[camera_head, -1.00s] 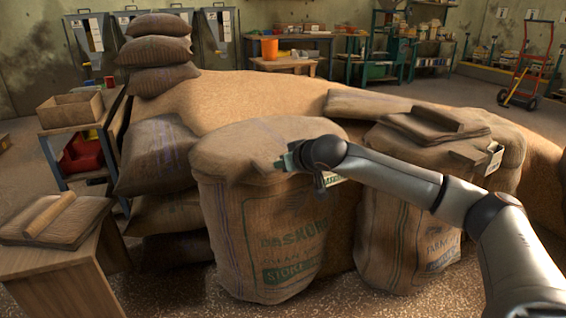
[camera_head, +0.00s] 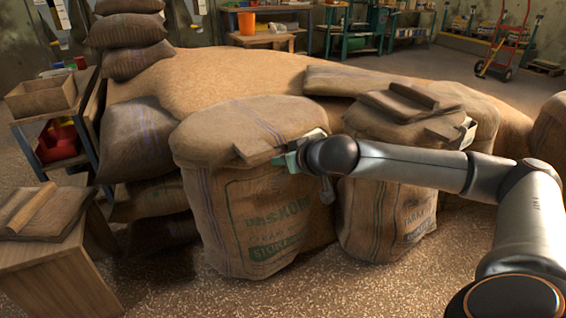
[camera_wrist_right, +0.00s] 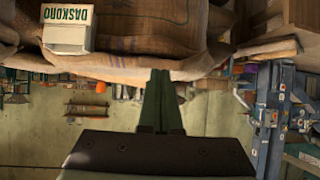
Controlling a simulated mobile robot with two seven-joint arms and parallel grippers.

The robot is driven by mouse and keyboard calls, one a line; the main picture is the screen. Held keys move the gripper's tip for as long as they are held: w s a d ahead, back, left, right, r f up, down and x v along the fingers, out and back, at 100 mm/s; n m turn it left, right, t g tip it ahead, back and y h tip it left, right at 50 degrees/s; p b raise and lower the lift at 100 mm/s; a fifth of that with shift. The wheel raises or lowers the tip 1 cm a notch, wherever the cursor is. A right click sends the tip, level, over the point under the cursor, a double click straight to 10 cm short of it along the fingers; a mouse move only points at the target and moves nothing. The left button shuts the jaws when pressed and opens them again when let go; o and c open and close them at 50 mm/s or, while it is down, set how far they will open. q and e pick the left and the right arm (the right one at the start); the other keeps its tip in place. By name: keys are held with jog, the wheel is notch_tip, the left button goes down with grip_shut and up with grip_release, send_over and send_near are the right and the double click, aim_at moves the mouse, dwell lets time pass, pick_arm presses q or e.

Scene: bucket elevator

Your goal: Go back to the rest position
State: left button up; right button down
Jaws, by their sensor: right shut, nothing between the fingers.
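My right gripper (camera_head: 284,161) is at the front of the left big burlap sack (camera_head: 245,225), just below its top. Its greenish fingers are shut with nothing between them. From this view I cannot tell whether the fingers touch the sack. In the right wrist view the closed fingers (camera_wrist_right: 160,88) point toward burlap, with the scene upside down. A brown flat piece (camera_head: 266,147) and a small pale box lie on the sack top behind the gripper. My left gripper is not in view.
A second big sack (camera_head: 385,215) stands to the right, partly behind my right arm. A grain heap (camera_head: 220,75) and stacked sacks (camera_head: 135,62) lie behind. A wooden table (camera_head: 50,260) and a shelf cart (camera_head: 50,120) stand at left. Speckled floor in front is clear.

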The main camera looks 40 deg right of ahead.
jog(key=shift+s+a+f, duration=0.1)
jog(key=shift+s+f, duration=0.05)
jog(key=shift+s, duration=0.35)
